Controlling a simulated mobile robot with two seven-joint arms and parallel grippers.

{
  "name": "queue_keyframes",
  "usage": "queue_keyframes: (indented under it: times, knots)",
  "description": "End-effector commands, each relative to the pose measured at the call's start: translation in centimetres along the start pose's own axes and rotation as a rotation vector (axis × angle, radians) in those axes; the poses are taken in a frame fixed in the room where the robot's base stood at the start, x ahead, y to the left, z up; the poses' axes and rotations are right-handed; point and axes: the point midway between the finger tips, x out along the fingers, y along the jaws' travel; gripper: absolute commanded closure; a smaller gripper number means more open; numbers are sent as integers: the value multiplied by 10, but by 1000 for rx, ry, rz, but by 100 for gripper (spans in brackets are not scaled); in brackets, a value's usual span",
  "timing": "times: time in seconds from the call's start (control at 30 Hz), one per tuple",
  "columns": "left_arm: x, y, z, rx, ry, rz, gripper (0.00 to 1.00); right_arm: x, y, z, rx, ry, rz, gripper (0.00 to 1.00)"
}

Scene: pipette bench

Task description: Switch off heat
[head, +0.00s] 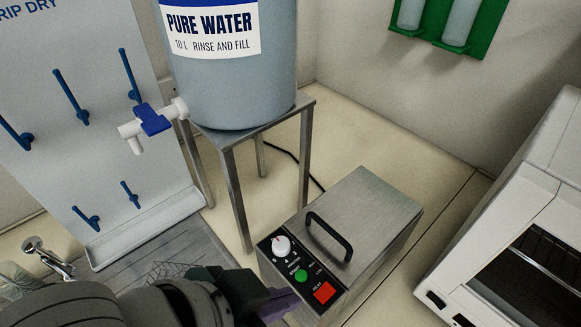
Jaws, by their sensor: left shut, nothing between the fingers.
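A steel box (365,222) with a black handle (328,237) on its lid stands on the bench in the head view. Its black front panel carries a white knob (281,245), a round green button or light (301,276) and a square red switch (324,292). Small white labels sit beside them, one seeming to read HEAT near the red switch. My left gripper (284,301) is shut and empty, just left of the panel's lower part. I cannot tell whether it touches the panel. My right gripper is out of view.
A pure water tank (235,95) with a blue-handled tap (152,120) stands on a metal stand (236,190) behind the box. A white drip-dry rack (110,185) is at left. A white appliance (510,210) stands at right. Bare bench separates it from the box.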

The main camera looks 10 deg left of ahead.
Motion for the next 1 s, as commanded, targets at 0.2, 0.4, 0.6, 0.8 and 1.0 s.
queue_keyframes:
  times: [0.2,0.4,0.6,0.8,1.0]
  knots:
    - [-24,0,7,1,-1,-1,100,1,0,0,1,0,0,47]
    - [-30,0,7,0,0,0,100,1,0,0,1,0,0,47]
    - [-30,0,7,0,0,0,100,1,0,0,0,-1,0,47]
    - [-30,0,7,0,0,0,100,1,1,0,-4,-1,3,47]
    - [-46,-10,7,-62,-41,-38,100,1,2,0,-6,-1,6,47]
